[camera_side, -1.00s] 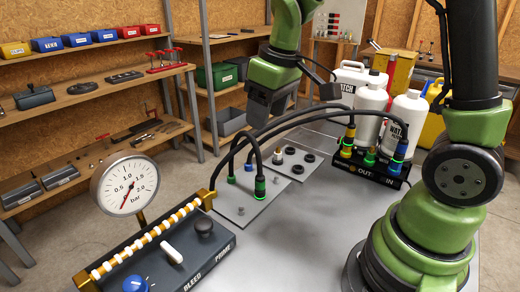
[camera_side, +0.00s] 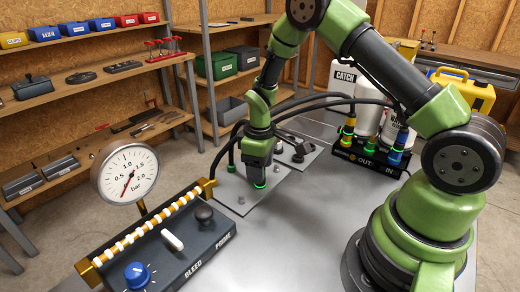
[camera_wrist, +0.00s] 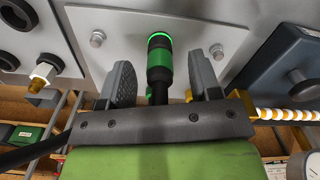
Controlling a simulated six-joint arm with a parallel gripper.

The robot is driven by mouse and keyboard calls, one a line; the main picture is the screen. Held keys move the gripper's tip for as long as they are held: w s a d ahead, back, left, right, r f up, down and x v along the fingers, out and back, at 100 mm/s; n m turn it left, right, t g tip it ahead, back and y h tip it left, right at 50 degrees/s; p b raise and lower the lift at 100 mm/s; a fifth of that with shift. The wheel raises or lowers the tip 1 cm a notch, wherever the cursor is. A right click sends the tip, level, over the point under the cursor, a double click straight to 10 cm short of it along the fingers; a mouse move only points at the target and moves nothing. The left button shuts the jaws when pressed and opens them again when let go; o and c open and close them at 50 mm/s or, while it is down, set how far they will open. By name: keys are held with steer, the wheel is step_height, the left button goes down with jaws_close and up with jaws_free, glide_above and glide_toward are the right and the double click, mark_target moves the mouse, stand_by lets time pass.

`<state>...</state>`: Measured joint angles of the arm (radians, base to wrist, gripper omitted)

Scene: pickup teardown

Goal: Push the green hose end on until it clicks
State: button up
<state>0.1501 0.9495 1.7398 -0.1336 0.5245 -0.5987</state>
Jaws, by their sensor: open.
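The green hose end (camera_wrist: 158,62) is a dark and green connector with a lit green ring at its far end, against the light grey plate (camera_wrist: 100,18). My gripper (camera_wrist: 160,78) is open around it, one jaw on each side, with a visible gap to each. In the side view my gripper (camera_side: 258,158) points down over the hose end and hides most of it. Only its lit green ring (camera_side: 260,184) shows, just below the jaws. Whether the hose end is fully seated cannot be told.
Dark hoses (camera_side: 320,101) arch right to the bottle block (camera_side: 366,157). The gauge (camera_side: 128,172) and bleed panel (camera_side: 172,250) stand at front left. A brass fitting (camera_wrist: 42,72) shows left in the wrist view.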

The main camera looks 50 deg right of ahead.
steer(key=shift+f, duration=1.1)
jaws_close()
steer(key=shift+r, duration=0.2)
steer(key=shift+r, duration=0.85)
steer(key=shift+r, duration=2)
